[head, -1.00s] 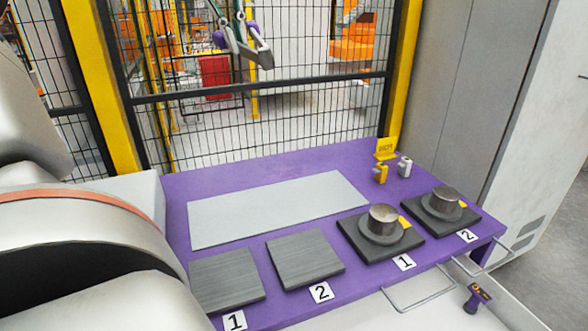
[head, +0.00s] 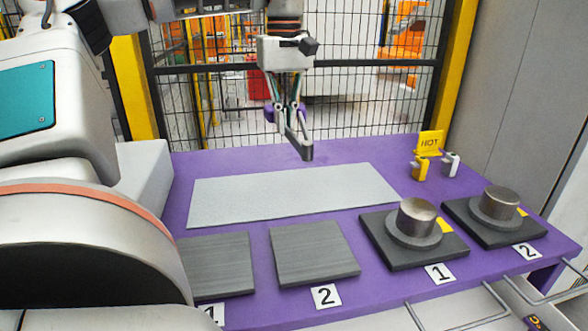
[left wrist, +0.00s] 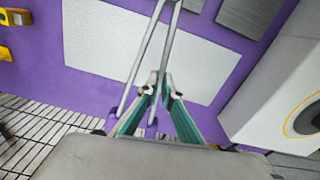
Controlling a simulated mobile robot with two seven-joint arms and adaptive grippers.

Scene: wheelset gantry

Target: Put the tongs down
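My left gripper (head: 288,106) points down and is shut on the tongs (head: 304,146), grey metal with purple parts near the grip. In the head view they hang in the air near the back edge of the pale grey mat (head: 290,197). The left wrist view shows the gripper's fingers (left wrist: 160,92) close together, with the long tongs arms (left wrist: 146,55) reaching out over the mat (left wrist: 95,60). The tongs look clear of the mat. My right gripper is in neither view.
The purple table (head: 190,160) also carries dark plates (head: 315,252), two black blocks with metal cylinders (head: 415,218), and a yellow HOT sign (head: 430,142) beside small clips. A mesh fence (head: 350,110) stands behind. The mat is bare.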

